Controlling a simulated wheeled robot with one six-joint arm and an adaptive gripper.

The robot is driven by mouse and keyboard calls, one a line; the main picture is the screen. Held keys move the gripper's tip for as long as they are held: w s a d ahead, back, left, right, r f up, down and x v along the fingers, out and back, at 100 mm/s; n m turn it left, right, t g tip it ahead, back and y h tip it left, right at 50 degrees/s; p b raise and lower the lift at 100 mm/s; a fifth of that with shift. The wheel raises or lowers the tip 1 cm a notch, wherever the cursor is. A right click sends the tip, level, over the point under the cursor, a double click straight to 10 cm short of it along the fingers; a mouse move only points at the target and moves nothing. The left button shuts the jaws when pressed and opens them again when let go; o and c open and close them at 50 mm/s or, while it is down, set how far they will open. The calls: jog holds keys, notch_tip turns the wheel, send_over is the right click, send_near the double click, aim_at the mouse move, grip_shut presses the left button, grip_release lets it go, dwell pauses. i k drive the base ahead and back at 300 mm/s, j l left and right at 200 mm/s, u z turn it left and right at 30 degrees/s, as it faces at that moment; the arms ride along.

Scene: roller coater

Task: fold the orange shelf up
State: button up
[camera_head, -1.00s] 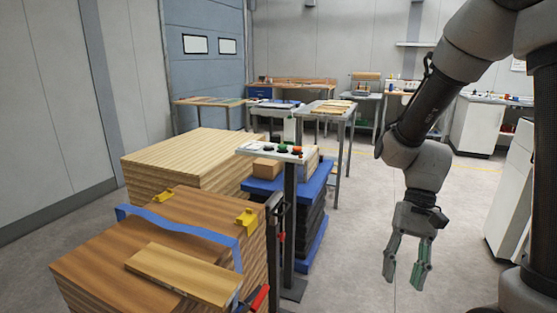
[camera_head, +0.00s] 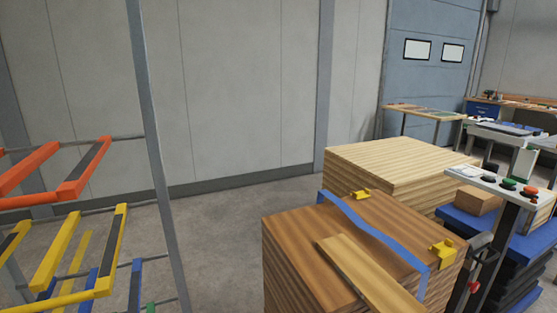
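The orange shelf (camera_head: 78,188) is at the left edge of the head view. It is an open frame with dark strips on its bars, in a grey metal rack (camera_head: 158,170). It sticks out roughly level, and its left part is cut off by the picture edge. A yellow shelf (camera_head: 52,250) sits below it, also sticking out. My gripper is out of the picture, so its state is hidden.
Blue (camera_head: 135,285) and green shelf parts show low in the rack. A stack of brown boards (camera_head: 290,225) with a blue strap stands right of it, with pale boards (camera_head: 400,155) behind. A button panel (camera_head: 500,184) is at the right. Bare floor lies between rack and stacks.

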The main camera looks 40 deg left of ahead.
aim_at(71, 190)
jog(key=i+l+u, duration=0.1)
jog(key=u, duration=1.05)
jog(key=j+u, duration=0.1)
jog(key=u, duration=1.75)
jog(key=k+l, duration=0.1)
jog(key=l, duration=0.3)
jog(key=k+l+z, duration=0.1)
jog(key=l, duration=0.3)
